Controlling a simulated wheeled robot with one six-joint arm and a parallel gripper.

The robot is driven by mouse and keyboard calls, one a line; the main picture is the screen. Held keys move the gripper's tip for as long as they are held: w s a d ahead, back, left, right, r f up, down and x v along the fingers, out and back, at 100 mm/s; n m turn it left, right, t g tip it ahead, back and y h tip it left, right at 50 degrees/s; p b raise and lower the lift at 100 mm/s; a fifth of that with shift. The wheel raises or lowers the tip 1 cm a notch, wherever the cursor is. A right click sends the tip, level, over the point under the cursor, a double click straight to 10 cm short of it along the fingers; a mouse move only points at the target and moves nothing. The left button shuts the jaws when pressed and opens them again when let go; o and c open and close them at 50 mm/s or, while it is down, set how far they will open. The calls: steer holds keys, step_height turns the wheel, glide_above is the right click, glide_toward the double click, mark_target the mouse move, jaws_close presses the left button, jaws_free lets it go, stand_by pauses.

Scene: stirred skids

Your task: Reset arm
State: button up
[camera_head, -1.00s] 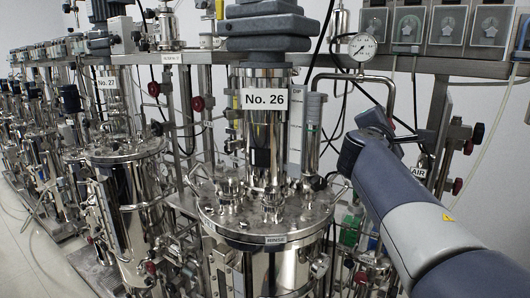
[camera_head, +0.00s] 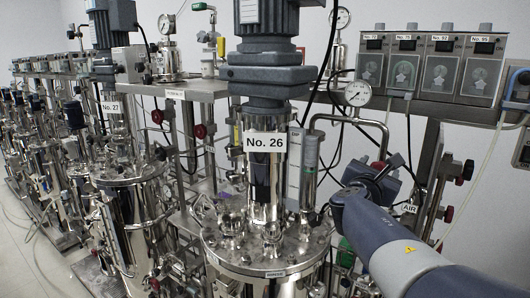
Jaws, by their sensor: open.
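My arm reaches in from the lower right of the head view, with its grey-blue and white links in front of the skid's right side. Its far end, with dark wrist joints, is beside and to the right of the No. 26 vessel (camera_head: 262,250). I cannot make out my gripper's fingers; they are hidden behind the wrist or out of the picture. I see nothing held at the arm's end.
Vessel No. 27 (camera_head: 128,190) stands to the left, with more skids behind it. A pressure gauge (camera_head: 358,93), curved pipe and AIR tag (camera_head: 410,208) are close to my arm. Pump boxes (camera_head: 440,66) hang at the upper right. Bare floor (camera_head: 40,262) shows at lower left.

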steer(key=b+v, duration=0.3)
steer(key=v, duration=0.8)
